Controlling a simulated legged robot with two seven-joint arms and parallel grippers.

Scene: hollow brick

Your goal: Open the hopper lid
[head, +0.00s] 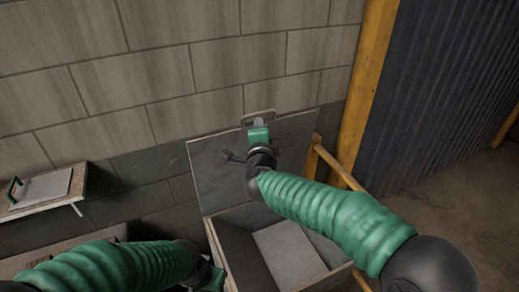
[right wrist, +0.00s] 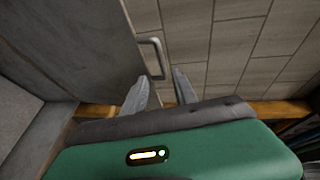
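The hopper lid (head: 215,165) is a grey panel standing raised at the back of the hopper (head: 330,277), close to the block wall. The hopper's box is uncovered and its inside shows. A metal loop handle (head: 258,113) is at the lid's top edge. My right gripper (head: 259,123) is at this handle. In the right wrist view its two fingers (right wrist: 161,76) are apart, with the handle (right wrist: 154,44) just past the tips and the lid (right wrist: 75,45) to the left. Contact cannot be told. My left gripper (head: 208,277) is low at the bottom edge, its fingers hidden.
A small shelf (head: 50,208) at the left holds a flat board with a green handle (head: 13,188). A yellow post (head: 369,90) and a wooden rail (head: 338,168) stand right of the lid. A dark corrugated panel (head: 440,80) is beyond, with open floor (head: 470,200) below.

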